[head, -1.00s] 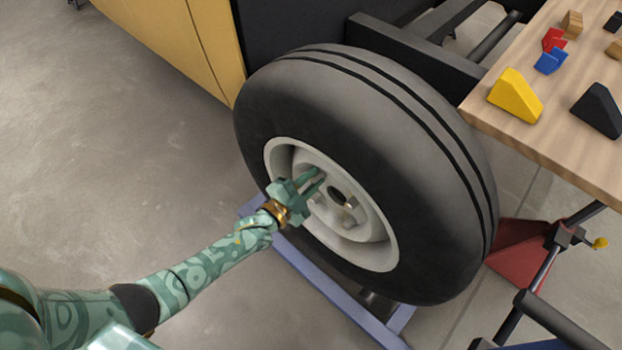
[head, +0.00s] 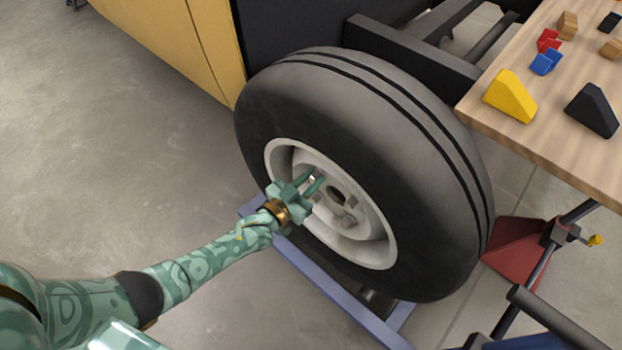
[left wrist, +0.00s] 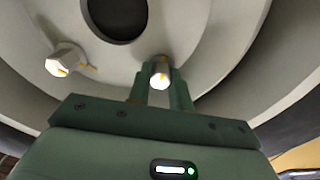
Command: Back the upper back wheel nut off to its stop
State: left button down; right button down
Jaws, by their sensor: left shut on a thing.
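The wheel (head: 400,150) is a big black tyre with a pale grey rim (head: 380,250). My left gripper (head: 316,180) reaches into the rim from the left, at the upper left of the hub hole (head: 337,196). In the left wrist view its two green fingers (left wrist: 161,85) are shut on a pale wheel nut (left wrist: 159,73) with a small yellow mark beside it. A second nut (left wrist: 66,60), also with yellow marks, sits apart to the left in that view, free of the gripper. The fingers partly hide the held nut in the head view. My right gripper is not in view.
A wooden table (head: 555,140) at the right holds a yellow wedge (head: 511,97), a black wedge (head: 592,110) and small blocks. A red stand (head: 517,250) is below it. A blue frame (head: 335,290) lies under the wheel. The floor at left is clear.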

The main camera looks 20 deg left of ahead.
pick_arm(q)
jog(key=shift+s+f+n, duration=0.1)
jog(key=shift+f+n, duration=0.1)
jog(key=shift+n, duration=0.4)
jog(key=c, duration=1.3)
grip_release()
jog(key=shift+o, duration=0.2)
jog(key=shift+r, duration=0.1)
